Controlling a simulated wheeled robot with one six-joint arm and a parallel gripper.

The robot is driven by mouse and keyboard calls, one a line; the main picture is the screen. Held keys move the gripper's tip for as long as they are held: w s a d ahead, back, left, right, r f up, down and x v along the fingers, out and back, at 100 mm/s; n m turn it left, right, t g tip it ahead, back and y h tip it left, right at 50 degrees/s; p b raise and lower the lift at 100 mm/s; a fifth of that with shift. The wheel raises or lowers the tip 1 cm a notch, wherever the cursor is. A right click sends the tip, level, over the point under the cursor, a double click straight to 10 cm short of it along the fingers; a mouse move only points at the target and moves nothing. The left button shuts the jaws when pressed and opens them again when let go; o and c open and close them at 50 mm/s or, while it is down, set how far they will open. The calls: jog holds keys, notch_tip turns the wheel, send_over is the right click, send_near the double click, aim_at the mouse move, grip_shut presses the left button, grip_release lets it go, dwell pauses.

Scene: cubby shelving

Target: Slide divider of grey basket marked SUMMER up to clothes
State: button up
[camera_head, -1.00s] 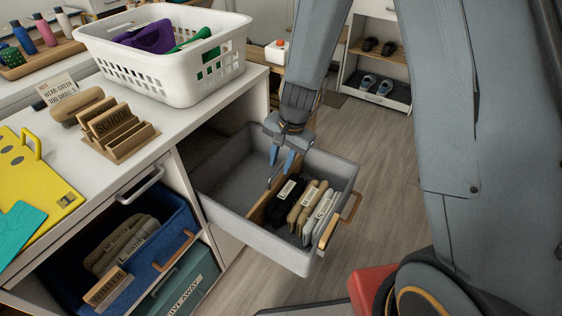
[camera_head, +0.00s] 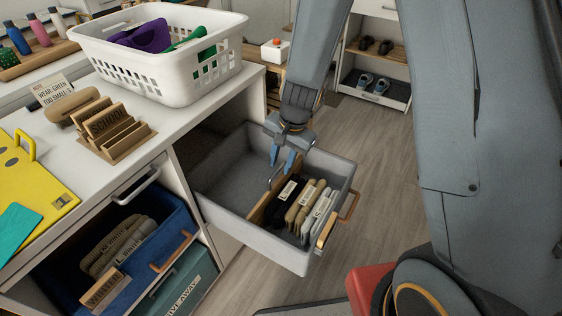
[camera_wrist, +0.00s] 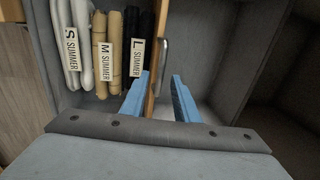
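The grey basket (camera_head: 222,215) is pulled out of the cubby unit. Its wooden divider (camera_head: 262,207) has a metal handle (camera_wrist: 163,62) and stands upright beside the black clothes (camera_head: 288,193), with little or no gap visible. Tan clothes (camera_head: 304,203) and white-grey clothes (camera_head: 318,216) follow toward the front wall. In the wrist view their tags read L SUMMER, M SUMMER and S SUMMER. My gripper (camera_head: 281,157) is over the basket, at the divider. In the wrist view its open fingers (camera_wrist: 161,76) straddle the divider and handle. Contact is not clear.
A white laundry basket (camera_head: 160,60) and a wooden SCHOOL holder (camera_head: 115,135) stand on the countertop. A blue basket (camera_head: 170,225) and a green GIVE AWAY bin (camera_head: 180,285) sit below. The grey basket's rear part is empty.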

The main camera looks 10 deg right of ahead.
notch_tip(320, 180, up, 8)
jog(key=s+d+p, duration=0.1)
jog(key=shift+f+p, duration=0.15)
jog(key=shift+p, duration=0.2)
jog(key=shift+d, duration=0.15)
dwell(0.4)
jog(key=s+d+r+n+h+p, duration=0.1)
jog(key=s+d+r+n+p, duration=0.1)
jog(key=s+d+r, duration=0.3)
jog(key=s+d+r+n+g+p, duration=0.1)
jog(key=s+d+r+n+p, duration=0.2)
jog(key=s+d+r+n, duration=0.2)
jog(key=s+r, duration=0.3)
jog(key=s, duration=0.4)
jog(key=shift+s+d+n+h, duration=0.25)
jog(key=shift+s+n+h, duration=0.05)
jog(key=shift+s+h, duration=0.1)
jog(key=shift+r, duration=0.1)
